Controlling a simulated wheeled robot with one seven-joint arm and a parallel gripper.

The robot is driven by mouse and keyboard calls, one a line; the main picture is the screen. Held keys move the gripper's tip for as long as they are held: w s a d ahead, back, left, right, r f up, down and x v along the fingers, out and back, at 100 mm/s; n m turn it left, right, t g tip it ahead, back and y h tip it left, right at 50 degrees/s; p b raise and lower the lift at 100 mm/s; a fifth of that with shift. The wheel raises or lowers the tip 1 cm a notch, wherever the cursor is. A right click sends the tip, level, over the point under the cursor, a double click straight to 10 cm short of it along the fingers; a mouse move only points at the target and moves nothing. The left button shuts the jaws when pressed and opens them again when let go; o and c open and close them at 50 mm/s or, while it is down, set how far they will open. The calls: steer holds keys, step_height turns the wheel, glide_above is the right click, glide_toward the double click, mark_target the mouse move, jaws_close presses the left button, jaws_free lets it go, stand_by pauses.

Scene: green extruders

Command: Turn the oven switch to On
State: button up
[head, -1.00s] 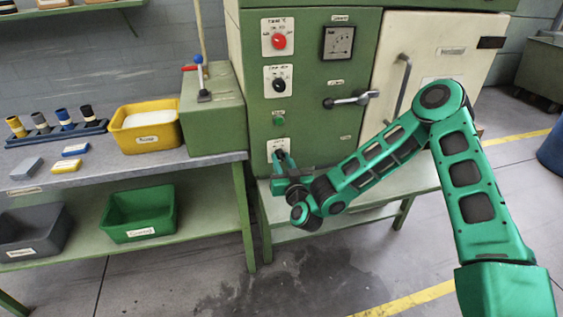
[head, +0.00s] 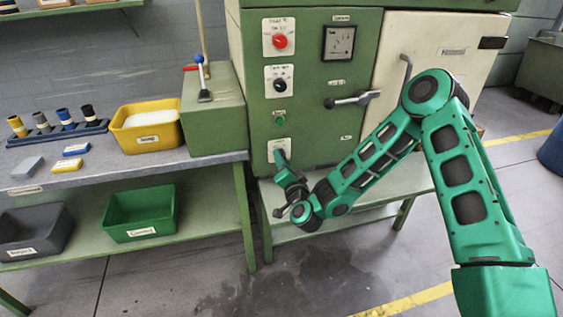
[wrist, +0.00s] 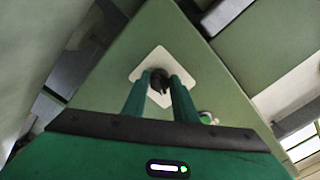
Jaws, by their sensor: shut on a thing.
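The green oven cabinet (head: 300,110) has a white switch plate (head: 271,147) low on its front. My gripper (head: 279,156) is at this plate, and its fingers hide the knob in the head view. In the wrist view a black knob (wrist: 159,76) stands on the white plate (wrist: 142,72), between the two fingertips. My gripper (wrist: 159,87) is shut on the knob from both sides. The wrist view is rotated, so the plate looks like a diamond. The plate's lettering is too small to read, so the switch position cannot be told.
Above are a green button (head: 280,116), a black selector knob (head: 280,86) and a red knob (head: 280,41). A lever handle (head: 350,100) sticks out to their right. A workbench (head: 110,165) with a yellow bin (head: 125,136) stands at left. Open floor lies in front.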

steer(key=shift+d+m, duration=0.2)
steer(key=shift+m, duration=0.4)
steer(key=shift+w+f, duration=0.1)
steer(key=o, duration=1)
steer(key=shift+d, duration=0.1)
steer(key=shift+o, duration=0.2)
steer(key=v, duration=1)
steer(key=shift+s, duration=0.4)
steer(key=shift+w, duration=0.1)
